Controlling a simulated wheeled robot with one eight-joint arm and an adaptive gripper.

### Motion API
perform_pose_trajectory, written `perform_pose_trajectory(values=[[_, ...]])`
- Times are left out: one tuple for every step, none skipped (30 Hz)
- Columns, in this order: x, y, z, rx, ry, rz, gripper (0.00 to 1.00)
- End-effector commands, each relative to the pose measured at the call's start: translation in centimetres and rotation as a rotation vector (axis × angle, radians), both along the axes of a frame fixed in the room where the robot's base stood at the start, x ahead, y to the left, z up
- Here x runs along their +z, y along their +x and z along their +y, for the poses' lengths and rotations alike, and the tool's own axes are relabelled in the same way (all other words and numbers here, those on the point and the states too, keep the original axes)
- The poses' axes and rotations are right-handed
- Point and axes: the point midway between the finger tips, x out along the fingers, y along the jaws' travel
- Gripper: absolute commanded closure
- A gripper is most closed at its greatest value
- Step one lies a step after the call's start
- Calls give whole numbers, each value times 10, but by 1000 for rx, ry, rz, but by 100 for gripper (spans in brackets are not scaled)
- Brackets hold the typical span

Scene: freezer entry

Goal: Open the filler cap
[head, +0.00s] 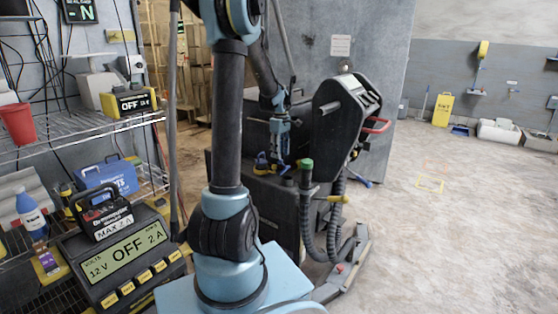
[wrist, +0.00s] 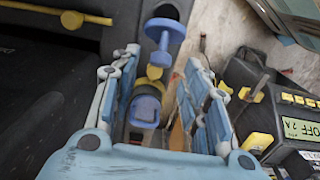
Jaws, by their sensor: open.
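A dark floor-cleaning machine (head: 345,115) stands behind my arm in the head view. My gripper (head: 280,152) points down over its lower body, above a small blue and yellow fitting (head: 262,164). In the wrist view, my gripper (wrist: 163,60) is open, its blue fingers on either side of a blue cap-like piece with yellow parts (wrist: 146,108). A blue disc on a stem (wrist: 165,31) shows farther up, near the fingertips. I cannot tell which blue piece is the filler cap, or whether a finger touches it. A green knob (head: 306,165) sits to the right.
Black ribbed hoses (head: 318,225) hang on the machine's near side. A wire shelf (head: 85,125) and a power supply reading OFF (head: 125,258) stand at the left; a similar unit shows in the wrist view (wrist: 300,128). The concrete floor (head: 460,230) is open at the right.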

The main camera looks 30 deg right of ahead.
Motion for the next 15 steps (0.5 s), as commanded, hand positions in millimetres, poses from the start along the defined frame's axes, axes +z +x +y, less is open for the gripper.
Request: perform_pose_trajectory(values=[[-8,0,0,0,0,0,58],[-12,0,0,0,0,0,58],[-18,0,0,0,0,0,58],[-21,0,0,0,0,0,58],[-24,0,0,0,0,0,58],[-28,0,0,0,0,0,58],[-30,0,0,0,0,0,58],[-32,0,0,0,0,0,58],[-35,0,0,0,0,0,58],[-36,0,0,0,0,0,58],[-37,0,0,0,0,0,58],[-38,0,0,0,0,0,58],[-39,0,0,0,0,0,58],[-39,0,0,0,0,0,58],[-39,0,0,0,0,0,58]])
